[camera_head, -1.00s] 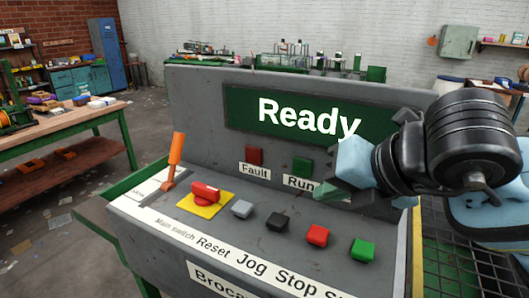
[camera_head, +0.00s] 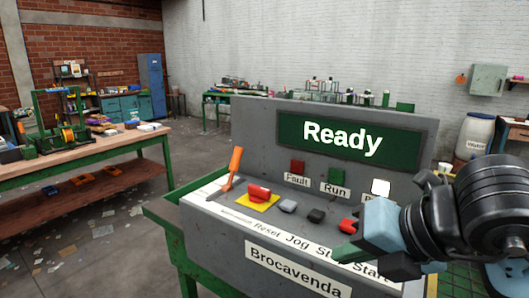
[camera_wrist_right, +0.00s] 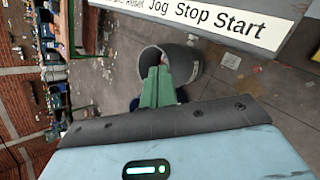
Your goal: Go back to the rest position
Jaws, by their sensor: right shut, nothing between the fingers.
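My right gripper (camera_head: 345,254) is shut and empty in the head view, its green fingertips in front of the lower right of the control console (camera_head: 240,130). In the right wrist view the green fingers (camera_wrist_right: 157,88) lie together with nothing between them. The console screen (camera_head: 350,137) reads "Ready". An orange lever (camera_head: 233,168) stands at its left, beside a red knob on a yellow plate (camera_head: 259,194). Grey (camera_head: 287,206), black (camera_head: 316,215) and red (camera_head: 348,225) buttons follow; the red one is close behind my gripper, which hides the Start button. My left gripper is out of view.
A red Fault lamp (camera_head: 297,166), a green Run lamp (camera_head: 335,173) and a white lamp (camera_head: 381,187) sit under the screen. A workbench (camera_head: 110,144) stands at the left, with open floor between. A white barrel (camera_head: 475,136) stands behind at the right.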

